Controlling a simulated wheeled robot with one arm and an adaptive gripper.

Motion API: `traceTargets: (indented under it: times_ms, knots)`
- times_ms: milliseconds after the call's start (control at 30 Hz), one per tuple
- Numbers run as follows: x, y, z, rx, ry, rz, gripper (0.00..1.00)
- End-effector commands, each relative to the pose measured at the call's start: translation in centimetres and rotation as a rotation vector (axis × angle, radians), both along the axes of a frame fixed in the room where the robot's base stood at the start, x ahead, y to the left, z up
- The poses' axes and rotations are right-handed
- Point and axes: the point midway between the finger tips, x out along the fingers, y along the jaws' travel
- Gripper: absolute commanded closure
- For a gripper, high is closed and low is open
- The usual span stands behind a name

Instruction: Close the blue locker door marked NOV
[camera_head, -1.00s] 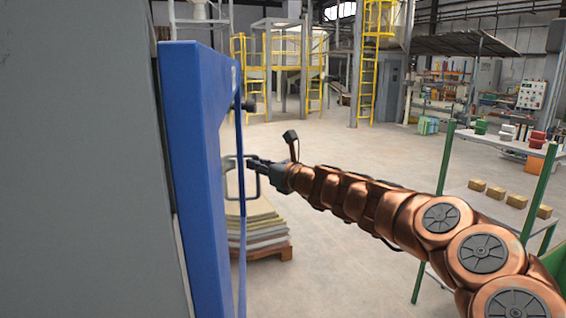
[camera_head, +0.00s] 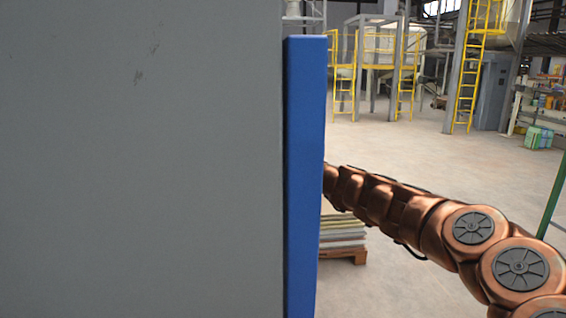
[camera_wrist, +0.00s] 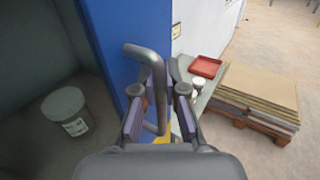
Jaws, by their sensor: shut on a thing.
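The blue locker door (camera_head: 306,170) shows edge-on in the head view, beside a large grey panel (camera_head: 140,160). In the wrist view the door (camera_wrist: 118,40) stands partly open, with a grey locker interior (camera_wrist: 35,50) to its left. My gripper (camera_wrist: 160,92) is shut on the door's grey bar handle (camera_wrist: 161,118), which runs between its fingers. In the head view the door hides my gripper and the handle. No NOV marking is readable in either view.
A grey pail (camera_wrist: 66,110) with a label stands inside the locker. A red tray (camera_wrist: 206,66) and a stack of sheets (camera_wrist: 262,95) on a pallet are right of the door. Open floor (camera_head: 420,170) lies beyond my arm.

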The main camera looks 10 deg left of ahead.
Motion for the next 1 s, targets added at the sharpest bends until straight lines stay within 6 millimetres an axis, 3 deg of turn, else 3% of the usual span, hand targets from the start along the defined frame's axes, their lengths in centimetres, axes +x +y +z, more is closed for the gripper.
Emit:
traceTargets:
  times_ms: [233,267,500,1000]
  knots:
    - [-0.63,0.93,0.14,0.0,-0.002,0.02,1.0]
    - [-0.65,0.95,0.15,0.0,-0.002,0.021,0.87]
    - [-0.53,0.78,0.13,0.0,-0.002,0.017,0.63]
    - [-0.32,0.11,0.13,0.001,-0.001,0.008,0.63]
